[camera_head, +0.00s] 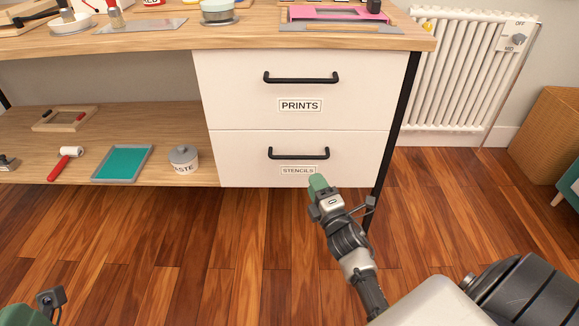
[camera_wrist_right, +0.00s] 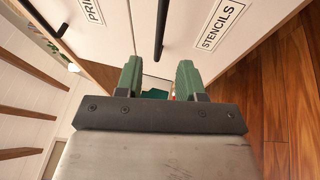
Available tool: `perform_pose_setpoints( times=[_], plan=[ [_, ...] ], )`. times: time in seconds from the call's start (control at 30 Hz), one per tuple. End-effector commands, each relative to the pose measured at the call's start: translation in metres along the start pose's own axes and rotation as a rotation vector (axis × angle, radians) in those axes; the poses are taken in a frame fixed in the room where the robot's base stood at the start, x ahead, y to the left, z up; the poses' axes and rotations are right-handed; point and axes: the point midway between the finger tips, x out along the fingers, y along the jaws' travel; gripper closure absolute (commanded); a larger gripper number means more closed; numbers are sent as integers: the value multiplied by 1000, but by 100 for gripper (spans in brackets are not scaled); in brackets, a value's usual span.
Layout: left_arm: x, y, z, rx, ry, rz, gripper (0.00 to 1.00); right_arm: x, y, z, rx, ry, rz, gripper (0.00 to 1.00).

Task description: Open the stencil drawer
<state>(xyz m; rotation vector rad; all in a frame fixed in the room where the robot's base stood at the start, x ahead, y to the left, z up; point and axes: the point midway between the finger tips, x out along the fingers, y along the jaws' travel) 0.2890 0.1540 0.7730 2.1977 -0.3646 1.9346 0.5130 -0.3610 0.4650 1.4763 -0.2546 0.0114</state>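The stencil drawer (camera_head: 235,157) is the lower white drawer of the desk cabinet, labelled STENCILS, and its front looks flush and closed. Its black bar handle (camera_head: 298,154) also shows at the top of the right wrist view (camera_wrist_right: 162,28). My right gripper (camera_head: 318,183) is just in front of and below this handle, near the drawer's lower right. In the right wrist view its two green fingers (camera_wrist_right: 160,68) are apart with nothing between them; the handle lies beyond the tips, not touched. My left gripper (camera_head: 15,315) shows only partly at the lower left corner; its fingertips are hidden.
The PRINTS drawer (camera_head: 235,90) above is closed. A black desk leg (camera_head: 395,125) stands right of the drawers. The low shelf (camera_head: 80,150) at left holds a roller, a teal tray (camera_head: 122,161) and a waste pot (camera_head: 184,159). The wooden floor (camera_head: 230,240) in front is clear.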

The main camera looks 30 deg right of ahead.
Motion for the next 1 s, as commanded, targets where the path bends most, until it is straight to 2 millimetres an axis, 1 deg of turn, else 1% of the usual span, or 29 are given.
perform_pose_setpoints(
  times=[0.17,0.3,0.5,0.6,0.7,1.0],
  plan=[
    [2,0,2,3,20,8,5,26,0,0,-2,1,3,62],
    [5,0,4,6,42,17,5,54,-1,0,-2,1,2,62],
    [10,0,6,10,71,30,5,87,-1,0,1,1,1,62],
    [12,0,6,12,81,34,5,97,-1,0,2,0,-1,62],
    [14,0,7,12,84,37,5,103,-1,0,2,0,-2,62],
    [15,0,7,13,86,38,5,104,0,0,2,0,-3,62]
  ],
)
